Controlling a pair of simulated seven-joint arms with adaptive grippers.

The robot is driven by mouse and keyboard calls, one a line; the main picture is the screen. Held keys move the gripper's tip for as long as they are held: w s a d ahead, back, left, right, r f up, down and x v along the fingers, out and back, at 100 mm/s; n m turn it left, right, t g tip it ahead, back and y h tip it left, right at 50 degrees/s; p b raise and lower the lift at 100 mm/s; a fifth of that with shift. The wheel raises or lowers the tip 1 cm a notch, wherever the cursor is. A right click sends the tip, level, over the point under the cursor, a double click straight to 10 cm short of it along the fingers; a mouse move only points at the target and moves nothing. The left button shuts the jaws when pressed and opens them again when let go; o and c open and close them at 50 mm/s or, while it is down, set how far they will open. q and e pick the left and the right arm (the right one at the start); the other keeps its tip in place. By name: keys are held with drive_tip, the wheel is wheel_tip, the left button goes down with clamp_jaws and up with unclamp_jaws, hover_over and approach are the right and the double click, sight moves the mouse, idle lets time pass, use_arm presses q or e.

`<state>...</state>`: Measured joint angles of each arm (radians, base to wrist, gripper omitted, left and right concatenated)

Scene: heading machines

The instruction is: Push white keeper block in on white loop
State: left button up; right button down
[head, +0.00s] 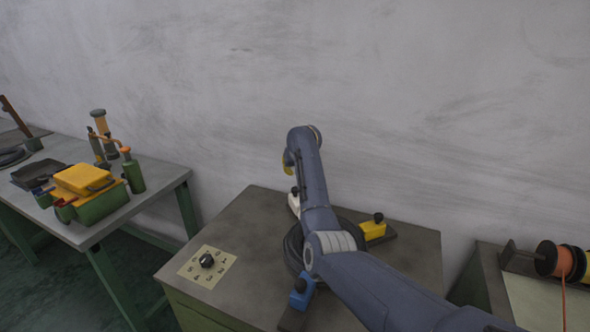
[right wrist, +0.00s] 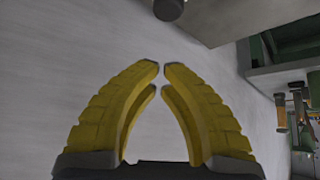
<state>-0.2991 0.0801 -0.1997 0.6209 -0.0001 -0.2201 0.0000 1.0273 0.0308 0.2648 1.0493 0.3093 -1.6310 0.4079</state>
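The white keeper block (head: 294,204) with its dark knob sits on the bench at the far left side of the black coil (head: 293,246). My right arm covers part of the block and much of the coil. My right gripper (head: 289,163) is raised above and behind the block in the head view, with only a little of its yellow fingers showing. In the right wrist view its fingertips (right wrist: 162,67) are nearly together with nothing between them. A dark round knob (right wrist: 168,8) shows at the top edge there, apart from the fingertips. My left gripper is not in view.
A yellow block (head: 374,228) and a blue block (head: 301,296) also stand around the coil. A dial plate (head: 207,266) lies on the bench (head: 247,215) to the left. A green table (head: 152,180) with tools is further left; cable spools (head: 558,259) are at the right. A wall is behind.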

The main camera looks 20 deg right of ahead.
sight(297, 200)
drive_tip(key=shift+w+f, duration=0.2)
drive_tip(key=shift+f, duration=2.45)
